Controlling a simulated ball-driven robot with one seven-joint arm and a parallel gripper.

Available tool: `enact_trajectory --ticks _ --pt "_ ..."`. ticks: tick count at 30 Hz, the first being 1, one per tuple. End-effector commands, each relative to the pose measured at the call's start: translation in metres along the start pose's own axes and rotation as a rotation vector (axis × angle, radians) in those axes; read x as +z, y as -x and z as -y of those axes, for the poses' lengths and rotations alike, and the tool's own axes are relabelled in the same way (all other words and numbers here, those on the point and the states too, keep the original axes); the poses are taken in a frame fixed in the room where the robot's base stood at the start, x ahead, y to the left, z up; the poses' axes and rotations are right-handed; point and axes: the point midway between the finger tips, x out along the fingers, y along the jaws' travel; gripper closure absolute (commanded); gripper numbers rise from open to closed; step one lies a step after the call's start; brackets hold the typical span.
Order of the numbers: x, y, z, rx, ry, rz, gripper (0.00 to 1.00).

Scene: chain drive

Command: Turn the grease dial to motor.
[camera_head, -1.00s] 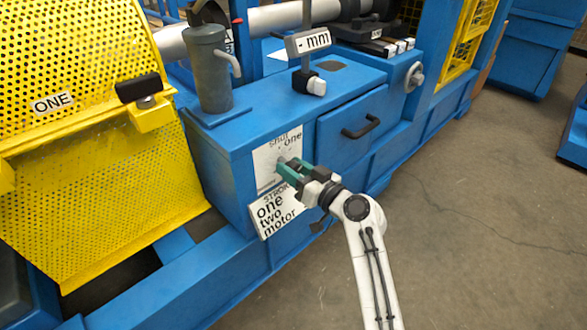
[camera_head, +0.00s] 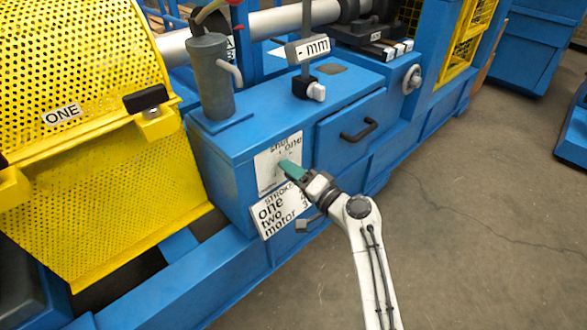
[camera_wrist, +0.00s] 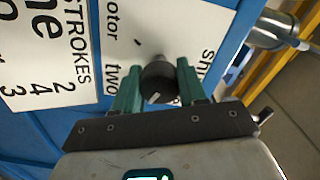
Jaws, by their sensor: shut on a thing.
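The grease dial is a dark round knob (camera_wrist: 158,82) on a white plate (camera_head: 265,174) on the blue cabinet's front. In the wrist view the plate reads "motor" (camera_wrist: 112,20) at the upper left, "two" (camera_wrist: 110,79) at the left and part of "shut" (camera_wrist: 207,66) at the right. A white mark on the knob points down toward my palm, between the fingers; the label beneath it is hidden. My gripper (camera_head: 284,166) has green fingers, one on each side of the knob, and is shut on it. In the head view the fingers cover the knob.
A "STROKES" sign (camera_head: 284,212) hangs just below the dial plate. A drawer with a black handle (camera_head: 361,130) is to the right. A grey cylinder (camera_head: 211,78) stands on the cabinet top, and a yellow perforated guard (camera_head: 85,150) is at the left. Open floor lies at the right.

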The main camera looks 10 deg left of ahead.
Motion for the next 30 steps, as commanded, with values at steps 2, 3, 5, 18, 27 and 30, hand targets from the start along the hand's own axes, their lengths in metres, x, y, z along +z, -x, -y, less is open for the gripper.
enact_trajectory --ticks 2,3,5,18,27,30 --pt "-0.0005 0.0005 0.0007 0.004 -0.073 0.001 0.89" --pt "-0.0006 0.0005 0.0008 0.003 -0.111 0.0 0.89" --pt "-0.0007 0.0005 0.0011 0.003 -0.169 0.0 0.89" --pt "-0.0012 0.0005 0.0011 0.003 -0.586 -0.002 0.89" --pt "-0.0011 0.0007 0.0012 0.003 -0.871 -0.002 0.89" --pt "-0.001 0.0008 0.0007 0.004 -0.966 -0.002 0.89"
